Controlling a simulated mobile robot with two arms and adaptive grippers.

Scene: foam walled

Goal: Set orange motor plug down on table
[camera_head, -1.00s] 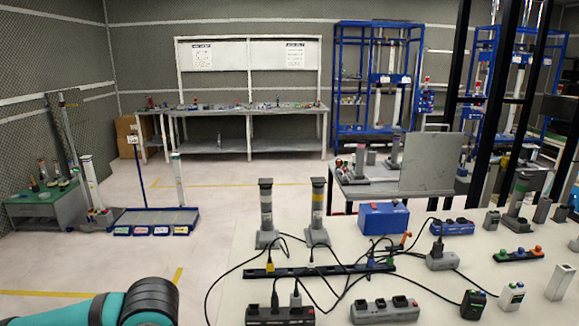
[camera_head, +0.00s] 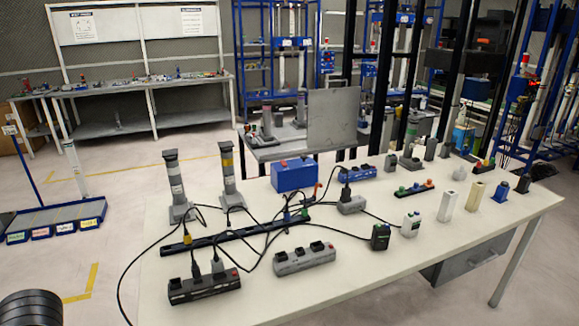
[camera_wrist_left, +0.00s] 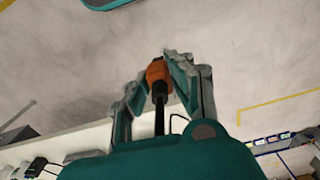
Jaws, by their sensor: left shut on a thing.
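The orange motor plug (camera_wrist_left: 158,76) shows in the left wrist view, with a black stem or cable running from it toward my wrist. My left gripper (camera_wrist_left: 160,72) is shut on it, with teal fingers on either side, and holds it above the pale floor. The long white table (camera_head: 405,262) fills the lower middle of the head view; part of its edge shows at lower left in the left wrist view (camera_wrist_left: 92,143). In the head view only a dark piece of my arm shows at bottom left. My right gripper is not in view.
Black (camera_head: 205,286) and grey (camera_head: 304,259) socket strips, a long dark strip (camera_head: 230,233), loose cables, two grey posts (camera_head: 176,187) (camera_head: 229,180) and a blue box (camera_head: 294,176) crowd the table's left and middle.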

